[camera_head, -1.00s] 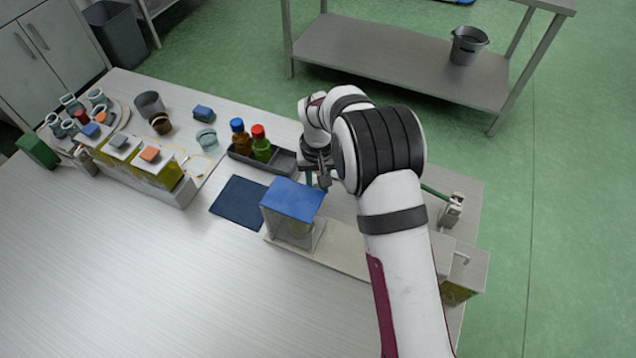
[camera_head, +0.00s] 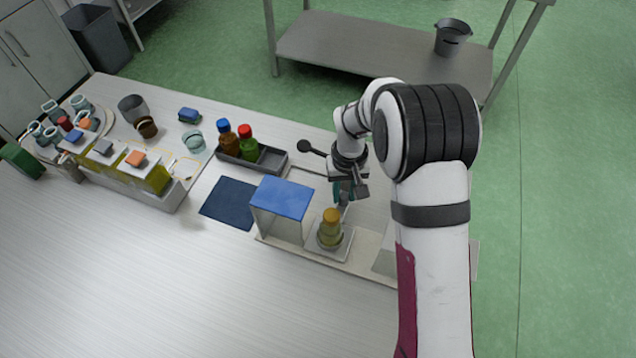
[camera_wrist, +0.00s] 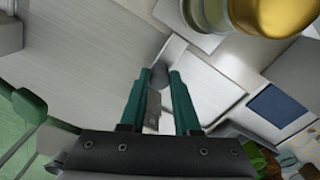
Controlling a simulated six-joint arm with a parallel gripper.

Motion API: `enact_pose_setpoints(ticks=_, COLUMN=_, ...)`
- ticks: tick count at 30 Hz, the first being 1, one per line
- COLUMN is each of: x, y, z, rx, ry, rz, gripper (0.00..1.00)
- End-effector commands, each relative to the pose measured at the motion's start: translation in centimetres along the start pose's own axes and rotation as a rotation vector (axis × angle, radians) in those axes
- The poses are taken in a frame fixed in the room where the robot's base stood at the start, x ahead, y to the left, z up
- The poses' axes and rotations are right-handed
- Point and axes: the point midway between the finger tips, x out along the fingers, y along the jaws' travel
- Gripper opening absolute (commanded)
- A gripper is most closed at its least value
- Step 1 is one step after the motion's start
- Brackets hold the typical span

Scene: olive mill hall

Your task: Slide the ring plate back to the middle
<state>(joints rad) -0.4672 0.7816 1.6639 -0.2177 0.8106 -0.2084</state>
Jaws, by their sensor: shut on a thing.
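The ring plate (camera_head: 336,255) is a small pale square plate on a long light rail (camera_head: 284,243). The plate is just right of a clear box with a blue roof (camera_head: 283,197). My gripper (camera_head: 344,196) is behind the stack, pointing down. In the wrist view its teal fingers (camera_wrist: 160,78) are shut on the plate's small grey handle (camera_wrist: 154,112). The plate (camera_wrist: 212,82) and the golden stack top (camera_wrist: 275,12) also show there.
A second pale box (camera_head: 385,262) at the rail's right is partly hidden by my arm. A dark blue mat (camera_head: 229,203) lies left of the roofed box. A black tray (camera_head: 270,160) with bottles stands behind. The front left table is clear.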

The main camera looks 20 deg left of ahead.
Motion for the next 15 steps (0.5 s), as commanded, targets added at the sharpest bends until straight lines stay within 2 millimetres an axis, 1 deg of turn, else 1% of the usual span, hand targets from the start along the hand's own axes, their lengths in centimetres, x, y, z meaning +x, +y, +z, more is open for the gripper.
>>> enact_pose_setpoints(ticks=1, x=0.0, y=0.9, z=0.4, rx=0.003, ry=0.001, rz=0.001, gripper=0.00)
enact_pose_setpoints(ticks=3, x=0.0, y=1.9, z=0.9, rx=0.002, ry=0.002, rz=0.001, gripper=0.00)
enact_pose_setpoints(ticks=6, x=0.0, y=2.6, z=1.3, rx=0.001, ry=0.001, rz=0.000, gripper=0.00)
enact_pose_setpoints(ticks=15, x=0.0, y=2.8, z=1.4, rx=-0.001, ry=0.001, rz=0.000, gripper=0.00)
